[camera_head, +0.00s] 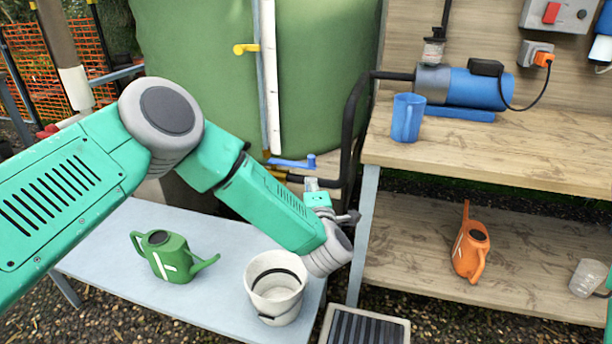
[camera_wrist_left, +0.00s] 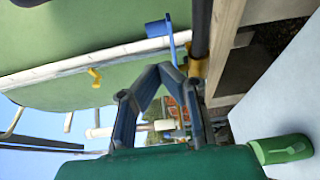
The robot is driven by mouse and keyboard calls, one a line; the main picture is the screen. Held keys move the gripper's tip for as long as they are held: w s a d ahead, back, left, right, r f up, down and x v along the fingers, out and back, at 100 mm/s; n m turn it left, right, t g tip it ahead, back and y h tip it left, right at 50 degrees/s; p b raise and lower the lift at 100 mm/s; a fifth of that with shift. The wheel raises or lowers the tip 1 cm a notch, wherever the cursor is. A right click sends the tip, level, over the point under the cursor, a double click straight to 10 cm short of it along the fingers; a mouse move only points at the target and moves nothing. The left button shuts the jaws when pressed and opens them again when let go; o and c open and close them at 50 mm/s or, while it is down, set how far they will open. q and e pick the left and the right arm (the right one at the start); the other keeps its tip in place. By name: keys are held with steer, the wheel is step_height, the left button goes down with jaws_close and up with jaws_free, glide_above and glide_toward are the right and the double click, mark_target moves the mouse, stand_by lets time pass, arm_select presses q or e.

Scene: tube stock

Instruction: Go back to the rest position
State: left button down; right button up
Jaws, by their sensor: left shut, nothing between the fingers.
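My left arm reaches in from the left in the head view. Its gripper (camera_head: 350,217) is small and partly hidden by my wrist, in front of the green tank and above the white bucket. In the left wrist view the dark fingers of this gripper (camera_wrist_left: 160,70) meet at their tips, with nothing between them. A blue lever handle (camera_head: 292,162) on the tank's tap is behind the gripper; it also shows in the left wrist view (camera_wrist_left: 170,38) just beyond the fingertips, apparently apart from them.
A grey table (camera_head: 110,235) holds a green watering can (camera_head: 168,256) and a white bucket (camera_head: 274,290). At right, a wooden bench (camera_head: 530,160) carries a blue jug (camera_head: 407,118) and a pump (camera_head: 475,88). An orange watering can (camera_head: 470,248) stands on its lower shelf.

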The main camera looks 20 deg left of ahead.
arm_select(q)
steer(key=s+d+f+m+g+h+p, duration=0.1)
steer(key=s+f+m+g+h+p, duration=0.2)
steer(key=s+f+m, duration=0.55)
steer(key=s+d+f+m+g+h+p, duration=0.1)
steer(key=s+f+m+g+h+p, duration=0.15)
steer(key=s+f+m+h, duration=0.6)
steer(key=s+a+m+g+y+p, duration=0.1)
steer(key=s+a+g, duration=0.4)
steer(key=s, duration=0.9)
steer(key=s+a+r+m+g+y, duration=0.1)
steer(key=s+a+m+g+y, duration=0.2)
steer(key=s, duration=1.2)
steer(key=a+m+g, duration=0.2)
steer(key=a, duration=0.3)
steer(key=shift+a+r+p, duration=0.2)
steer(key=shift+r+p, duration=0.1)
steer(key=shift+p, duration=0.05)
steer(key=shift+w+g+y, duration=0.1)
steer(key=shift+g+y, duration=0.15)
